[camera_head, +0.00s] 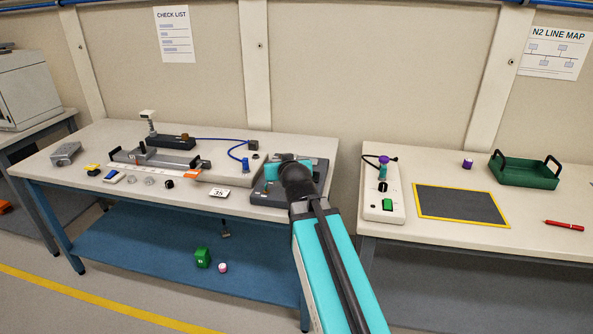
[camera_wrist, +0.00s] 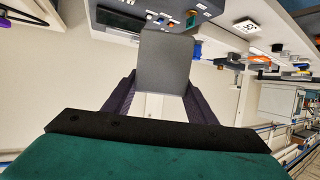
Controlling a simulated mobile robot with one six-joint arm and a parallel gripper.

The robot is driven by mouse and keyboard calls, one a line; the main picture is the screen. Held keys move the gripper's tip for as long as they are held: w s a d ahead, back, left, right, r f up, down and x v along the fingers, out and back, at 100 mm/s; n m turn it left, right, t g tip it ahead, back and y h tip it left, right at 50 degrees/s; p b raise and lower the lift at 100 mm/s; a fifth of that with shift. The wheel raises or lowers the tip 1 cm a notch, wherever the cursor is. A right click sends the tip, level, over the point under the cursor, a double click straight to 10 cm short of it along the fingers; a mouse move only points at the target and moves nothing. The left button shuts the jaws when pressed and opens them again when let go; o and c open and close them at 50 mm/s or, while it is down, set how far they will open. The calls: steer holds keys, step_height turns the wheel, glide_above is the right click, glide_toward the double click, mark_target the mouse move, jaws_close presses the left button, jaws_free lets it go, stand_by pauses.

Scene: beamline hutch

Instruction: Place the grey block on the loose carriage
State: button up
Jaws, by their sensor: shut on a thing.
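My gripper (camera_wrist: 161,80) is shut on the grey block (camera_wrist: 166,60), with a dark finger on each side of it in the wrist view. In the head view my arm hides the block and most of the gripper, which are over the right end of the left bench. A rail (camera_head: 155,159) with a dark carriage (camera_head: 143,150) on it lies on the left part of that bench. A separate grey metal piece (camera_head: 65,152) sits at the bench's far left. I cannot tell which of these is the loose carriage.
A dark bar (camera_head: 171,142) with a blue cable lies behind the rail. Several small parts and a card marked 35 (camera_head: 219,193) lie along the front. A control box (camera_head: 383,190), yellow-edged mat (camera_head: 461,205) and green tray (camera_head: 526,171) are on the right bench.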

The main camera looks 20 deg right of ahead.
steer(key=shift+w+a+r+n+y, duration=0.2)
steer(key=shift+a+r+n+y, duration=0.3)
steer(key=shift+a+r, duration=0.2)
steer(key=shift+w+a+r+n+y, duration=0.15)
steer(key=shift+a+r+n+y, duration=0.25)
steer(key=shift+a+r+y, duration=0.2)
